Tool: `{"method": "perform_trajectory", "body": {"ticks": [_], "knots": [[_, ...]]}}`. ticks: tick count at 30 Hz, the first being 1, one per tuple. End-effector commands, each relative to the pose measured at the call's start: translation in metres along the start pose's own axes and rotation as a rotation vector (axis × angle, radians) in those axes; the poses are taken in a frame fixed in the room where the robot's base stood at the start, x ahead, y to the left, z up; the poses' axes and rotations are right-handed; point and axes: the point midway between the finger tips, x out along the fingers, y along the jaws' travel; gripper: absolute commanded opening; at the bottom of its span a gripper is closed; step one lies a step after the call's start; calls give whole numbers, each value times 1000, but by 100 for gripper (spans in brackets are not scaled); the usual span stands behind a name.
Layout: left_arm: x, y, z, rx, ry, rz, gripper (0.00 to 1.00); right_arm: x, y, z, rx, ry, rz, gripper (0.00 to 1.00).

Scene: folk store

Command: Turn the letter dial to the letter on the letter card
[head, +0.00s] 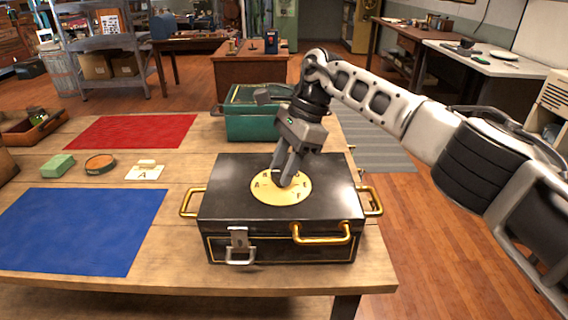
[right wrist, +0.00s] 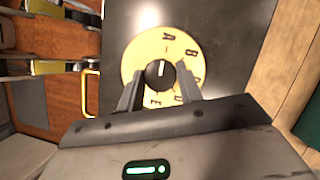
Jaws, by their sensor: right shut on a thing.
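A black box (head: 225,213) with brass handles stands on the wooden table. A round yellow letter dial (head: 294,197) lies on its lid; the dial also shows in the right wrist view (right wrist: 137,56). Its black knob (right wrist: 160,80) has a white line, upright in that view; I cannot tell exactly which letter it marks. My right gripper (head: 283,182) reaches down from the right and is shut on the knob, one finger on each side. The letter card (head: 145,174), lying left of the box, reads A. My left gripper is not in view.
A green case (head: 250,122) stands behind the black box. A blue mat (head: 80,230) and a red mat (head: 132,131) lie to the left. The box's gold side handles stick out.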

Motion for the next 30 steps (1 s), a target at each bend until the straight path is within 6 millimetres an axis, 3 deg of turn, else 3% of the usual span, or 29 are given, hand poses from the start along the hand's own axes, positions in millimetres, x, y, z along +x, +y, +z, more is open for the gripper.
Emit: {"method": "perform_trajectory", "body": {"ticks": [8,9,11,23,30], "knots": [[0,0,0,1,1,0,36,-1,0,0,-2,1,-2,13],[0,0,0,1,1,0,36,-1,0,0,-2,1,-3,41],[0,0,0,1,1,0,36,-1,0,0,-2,1,-2,57],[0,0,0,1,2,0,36,-8,-1,0,0,0,-3,57],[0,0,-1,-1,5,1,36,-55,-1,1,1,1,-7,57]]}}
